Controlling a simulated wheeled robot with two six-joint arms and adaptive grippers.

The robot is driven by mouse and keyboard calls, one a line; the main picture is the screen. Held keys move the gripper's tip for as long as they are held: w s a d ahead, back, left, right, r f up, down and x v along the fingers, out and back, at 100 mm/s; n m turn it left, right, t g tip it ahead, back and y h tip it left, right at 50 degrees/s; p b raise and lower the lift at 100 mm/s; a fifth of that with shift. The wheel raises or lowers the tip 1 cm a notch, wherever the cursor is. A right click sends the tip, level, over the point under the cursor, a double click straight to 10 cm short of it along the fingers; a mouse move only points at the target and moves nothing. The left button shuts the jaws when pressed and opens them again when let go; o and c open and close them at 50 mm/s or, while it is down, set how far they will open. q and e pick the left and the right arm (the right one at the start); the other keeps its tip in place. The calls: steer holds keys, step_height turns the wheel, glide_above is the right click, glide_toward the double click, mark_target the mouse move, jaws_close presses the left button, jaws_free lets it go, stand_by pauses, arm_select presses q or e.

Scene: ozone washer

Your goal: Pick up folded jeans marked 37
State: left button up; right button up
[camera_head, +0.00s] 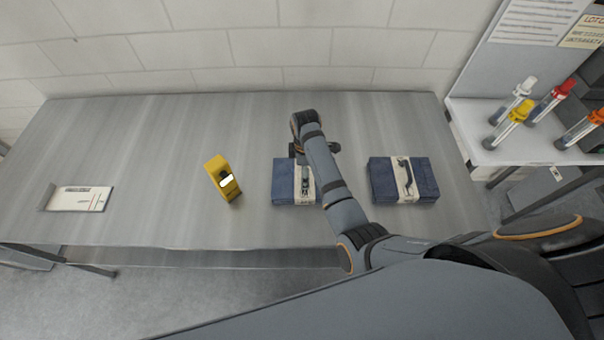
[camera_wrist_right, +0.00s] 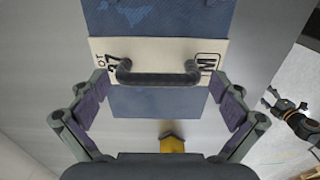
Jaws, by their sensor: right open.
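The folded jeans marked 37 (camera_head: 283,186) are a blue bundle with a cream paper band and a dark handle, lying on the metal table. In the right wrist view, the band (camera_wrist_right: 150,52) reads 37 and M, and the handle (camera_wrist_right: 158,79) crosses it. My right gripper (camera_wrist_right: 161,92) is open above this bundle, its fingers on either side of the handle and apart from it. In the head view my arm hides part of the bundle's right side. A small dark part at the right wrist view's edge looks like my left gripper (camera_wrist_right: 287,106); its jaws are unclear.
A second folded jeans bundle (camera_head: 425,181) with a similar band and handle lies to the right. A yellow device (camera_head: 222,177) stands left of the marked bundle. A shelf (camera_head: 470,125) with capped tubes stands right of the table (camera_head: 150,140).

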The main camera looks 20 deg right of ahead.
steer(key=shift+w+a+f, duration=0.15)
steer(key=shift+w+f, duration=0.3)
steer(key=shift+w, duration=0.1)
steer(key=shift+s+d+r, duration=0.25)
steer(key=shift+s+r, duration=0.05)
steer(key=shift+s, duration=0.35)
steer(key=c, duration=0.5)
steer(key=shift+w+a+f, duration=0.1)
steer(key=shift+w, duration=0.05)
steer(key=c, duration=1)
steer(key=shift+c, duration=0.2)
